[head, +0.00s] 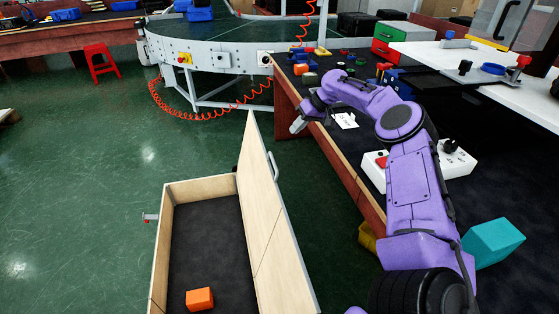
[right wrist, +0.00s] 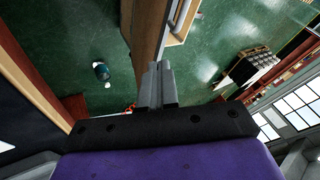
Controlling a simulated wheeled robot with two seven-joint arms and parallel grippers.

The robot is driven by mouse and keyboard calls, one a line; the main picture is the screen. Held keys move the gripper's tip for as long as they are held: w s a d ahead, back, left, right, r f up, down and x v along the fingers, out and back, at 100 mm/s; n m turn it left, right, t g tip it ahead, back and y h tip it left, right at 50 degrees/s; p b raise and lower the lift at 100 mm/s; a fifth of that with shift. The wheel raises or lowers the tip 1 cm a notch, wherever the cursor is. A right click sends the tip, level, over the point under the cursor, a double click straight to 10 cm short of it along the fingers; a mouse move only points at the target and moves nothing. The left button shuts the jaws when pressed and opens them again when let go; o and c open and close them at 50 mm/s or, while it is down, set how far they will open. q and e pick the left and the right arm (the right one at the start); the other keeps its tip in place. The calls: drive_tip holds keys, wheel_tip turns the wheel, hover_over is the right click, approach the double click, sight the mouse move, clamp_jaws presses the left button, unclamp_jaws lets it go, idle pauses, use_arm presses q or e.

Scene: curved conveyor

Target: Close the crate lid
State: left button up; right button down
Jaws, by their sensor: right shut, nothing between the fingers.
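The crate (head: 166,235) is a pale wooden box with a dark floor, low in the middle of the head view. Its lid (head: 262,205) is open and stands steeply up along the crate's right side, with a metal handle (head: 274,165) on its outer face. An orange block (head: 199,299) lies inside. My right gripper (head: 297,125) is to the right of the lid's far end, between it and the workbench. In the right wrist view its fingers (right wrist: 158,78) are shut and empty beside the lid (right wrist: 150,30); I cannot tell whether they touch. My left gripper is out of view.
The dark workbench (head: 300,88) runs along the right, carrying small parts and a white control box (head: 375,180). A curved conveyor (head: 225,55) stands at the back with a coiled red hose. A red stool (head: 100,62) stands far left. The green floor left of the crate is clear.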

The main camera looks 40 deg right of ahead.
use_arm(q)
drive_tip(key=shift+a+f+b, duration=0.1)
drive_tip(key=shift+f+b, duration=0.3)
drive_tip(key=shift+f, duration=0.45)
use_arm(e)
drive_tip(key=s+a+x, duration=0.1)
drive_tip(key=x, duration=0.9)
drive_tip(key=shift+a, duration=0.25)
